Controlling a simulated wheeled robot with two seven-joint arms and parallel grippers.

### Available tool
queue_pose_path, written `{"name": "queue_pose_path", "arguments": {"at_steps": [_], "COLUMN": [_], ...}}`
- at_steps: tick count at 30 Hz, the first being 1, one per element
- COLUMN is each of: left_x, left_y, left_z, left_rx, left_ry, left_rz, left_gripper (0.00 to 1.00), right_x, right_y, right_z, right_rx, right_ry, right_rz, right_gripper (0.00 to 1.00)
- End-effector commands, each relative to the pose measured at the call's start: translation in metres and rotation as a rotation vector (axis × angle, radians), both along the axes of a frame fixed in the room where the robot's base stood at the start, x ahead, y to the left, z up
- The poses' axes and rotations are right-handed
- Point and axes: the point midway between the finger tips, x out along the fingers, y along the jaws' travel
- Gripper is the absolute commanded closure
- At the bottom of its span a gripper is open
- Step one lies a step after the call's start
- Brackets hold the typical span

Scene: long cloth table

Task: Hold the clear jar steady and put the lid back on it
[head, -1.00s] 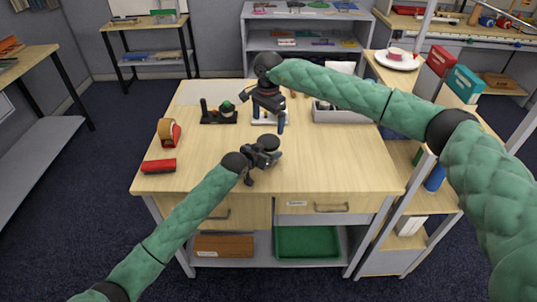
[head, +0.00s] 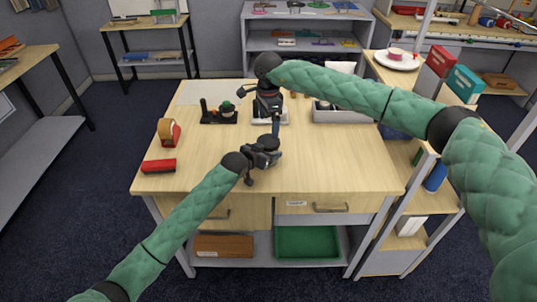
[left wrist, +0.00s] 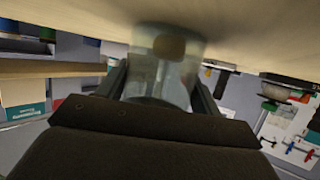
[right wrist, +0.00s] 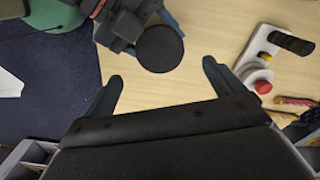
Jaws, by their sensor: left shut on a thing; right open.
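The clear jar (left wrist: 165,62) stands between the fingers of my left gripper (left wrist: 163,88) in the left wrist view, with a beige thing showing inside. A round black disc, which looks like the lid (right wrist: 160,48), sits at the jar's top; whether it is seated cannot be told. It also shows in the head view (head: 267,141), beside my left gripper (head: 262,156). My right gripper (right wrist: 161,75) is open and empty, its fingertips just short of the disc and to either side of it. In the head view, my right gripper (head: 275,128) is just behind the jar.
A black stand (head: 219,117), a tape dispenser (head: 169,132) and a red stapler (head: 159,166) are on the left. A grey tray (head: 341,115) is at back right. The table's front right is clear.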

Motion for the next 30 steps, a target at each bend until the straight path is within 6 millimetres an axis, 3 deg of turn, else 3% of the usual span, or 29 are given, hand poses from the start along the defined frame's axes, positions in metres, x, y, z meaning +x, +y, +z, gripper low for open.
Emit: {"name": "queue_pose_path", "arguments": {"at_steps": [18,28,30], "left_x": [0.0,0.0,0.0], "left_y": [0.0,0.0,0.0], "left_z": [0.0,0.0,0.0], "left_rx": [0.0,0.0,0.0], "left_ry": [0.0,0.0,0.0], "left_rz": [0.0,0.0,0.0], "left_gripper": [0.99,0.99,0.99], "right_x": [0.0,0.0,0.0], "right_y": [0.0,0.0,0.0], "right_z": [-0.071,-0.075,-0.075], "right_rx": [0.0,0.0,0.0], "right_ry": [0.001,0.0,-0.001], "right_rz": [-0.001,0.0,0.0], "right_gripper": [0.06,0.06,0.18]}}
